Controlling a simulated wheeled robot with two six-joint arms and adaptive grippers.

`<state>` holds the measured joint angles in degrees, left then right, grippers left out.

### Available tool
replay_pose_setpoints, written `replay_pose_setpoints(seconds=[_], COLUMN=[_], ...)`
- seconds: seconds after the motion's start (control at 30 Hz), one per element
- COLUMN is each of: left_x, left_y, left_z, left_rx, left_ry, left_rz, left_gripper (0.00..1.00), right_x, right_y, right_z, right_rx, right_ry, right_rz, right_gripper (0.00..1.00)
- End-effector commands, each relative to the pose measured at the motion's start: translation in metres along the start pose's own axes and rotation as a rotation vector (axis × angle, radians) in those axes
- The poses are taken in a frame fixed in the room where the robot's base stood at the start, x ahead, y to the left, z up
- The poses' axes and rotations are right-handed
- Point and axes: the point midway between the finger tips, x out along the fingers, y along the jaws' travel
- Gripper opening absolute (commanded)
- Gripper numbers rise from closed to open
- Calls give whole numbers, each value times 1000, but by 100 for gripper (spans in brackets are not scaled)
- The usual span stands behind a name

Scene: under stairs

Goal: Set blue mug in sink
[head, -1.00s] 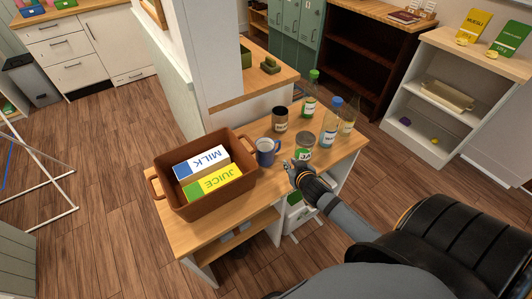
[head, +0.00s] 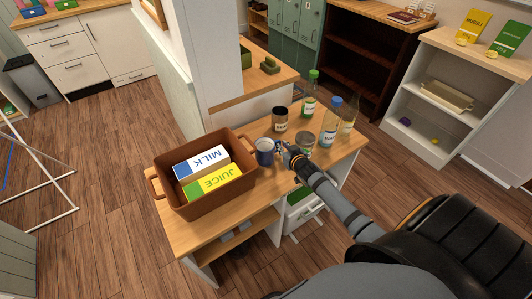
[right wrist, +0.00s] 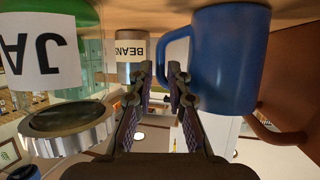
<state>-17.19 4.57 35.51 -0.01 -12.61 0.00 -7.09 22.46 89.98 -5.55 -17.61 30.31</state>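The blue mug (head: 265,153) stands on the wooden top of a small table, just right of the brown basket. In the right wrist view, which appears upside down, the blue mug (right wrist: 232,60) has its handle toward my fingers. My right gripper (head: 283,149) is at the mug's handle side. In the wrist view the right gripper's fingers (right wrist: 160,78) are apart, with the handle showing between and behind the tips. I cannot tell whether they touch it. My left gripper is not in view. I see no sink.
A brown basket (head: 160,170) holds milk and juice cartons. A jar (head: 305,142) stands close to my right gripper, and a beans can (head: 280,120) is behind. Several bottles (head: 330,125) stand at the table's right end. Open wooden floor (head: 100,170) lies left of the table.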

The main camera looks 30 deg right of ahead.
Motion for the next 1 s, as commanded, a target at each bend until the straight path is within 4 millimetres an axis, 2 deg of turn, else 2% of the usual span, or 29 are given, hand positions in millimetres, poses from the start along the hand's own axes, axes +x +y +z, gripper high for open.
replay_pose_setpoints(seconds=[0.1, 0.2, 0.43, 0.57, 1.0], left_x=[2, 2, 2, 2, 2], left_y=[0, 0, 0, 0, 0], left_z=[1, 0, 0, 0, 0], left_rx=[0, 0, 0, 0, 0], left_ry=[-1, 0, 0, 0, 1], left_rz=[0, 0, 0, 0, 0], left_gripper=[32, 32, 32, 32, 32], right_x=[21, 29, 30, 30, 30], right_y=[0, -1, -1, 0, -1], right_z=[-1, 0, 0, 0, -1], right_rx=[3, 2, 0, 0, 0], right_ry=[1, 1, 0, 0, 1], right_rz=[1, 0, -1, -1, -1], right_gripper=[17, 17, 17, 0, 0])
